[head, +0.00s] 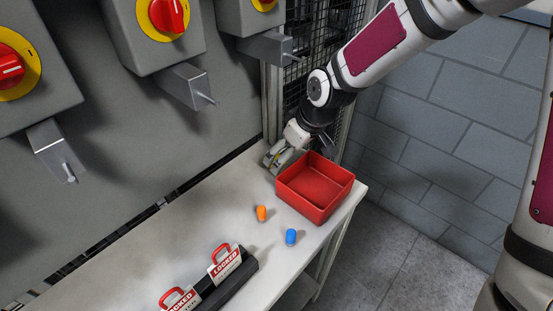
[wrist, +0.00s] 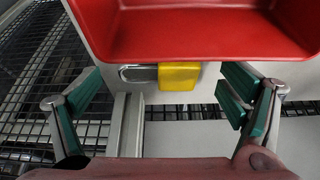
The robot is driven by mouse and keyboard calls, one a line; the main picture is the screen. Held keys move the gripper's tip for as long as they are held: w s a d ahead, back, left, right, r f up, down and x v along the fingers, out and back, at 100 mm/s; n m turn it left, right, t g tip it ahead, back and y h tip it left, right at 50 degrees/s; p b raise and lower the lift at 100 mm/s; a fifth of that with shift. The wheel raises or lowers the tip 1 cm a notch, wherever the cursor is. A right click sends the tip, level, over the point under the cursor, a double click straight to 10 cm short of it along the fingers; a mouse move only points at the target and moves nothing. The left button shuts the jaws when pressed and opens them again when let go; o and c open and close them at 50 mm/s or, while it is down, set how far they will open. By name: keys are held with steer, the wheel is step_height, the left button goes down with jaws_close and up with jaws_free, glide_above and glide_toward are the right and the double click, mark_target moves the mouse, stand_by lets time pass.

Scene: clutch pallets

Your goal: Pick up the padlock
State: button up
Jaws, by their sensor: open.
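A yellow padlock (wrist: 179,76) with a metal shackle pointing left shows in the wrist view. It lies on the pale bench top close beside the red tray (wrist: 210,50), which covers the upper part of the picture. My gripper (wrist: 160,92) is open, with its green-padded fingers to the left and right of the padlock and nothing held. In the head view, my gripper (head: 277,158) is low at the back end of the bench, just left of the tray; the padlock is mostly or wholly hidden there.
The red tray (head: 322,207) looks empty. An orange piece (head: 261,213) and a blue piece (head: 291,237) lie in front of it. A black rack (head: 232,283) holds red-shackled LOCKED tags. Grey switch boxes (head: 150,40) hang on the left wall, and a mesh panel (head: 315,45) stands behind.

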steer(key=shift+x, duration=0.8)
steer(key=shift+c, duration=0.5)
steer(key=shift+s, duration=0.1)
steer(key=c, duration=2)
steer(key=shift+d, duration=0.1)
steer(key=shift+r, duration=0.65)
step_height(320, 180, up, 2)
steer(key=shift+r, duration=0.2)
steer(key=w+d, duration=0.3)
steer(key=w, duration=0.1)
steer(key=w+d+b, duration=0.1)
steer(key=w+d, duration=0.3)
steer(key=w, duration=0.1)
steer(key=w+d, duration=0.4)
steer(key=w, duration=0.1)
steer(key=shift+w, duration=0.15)
steer(key=shift+c, duration=0.2)
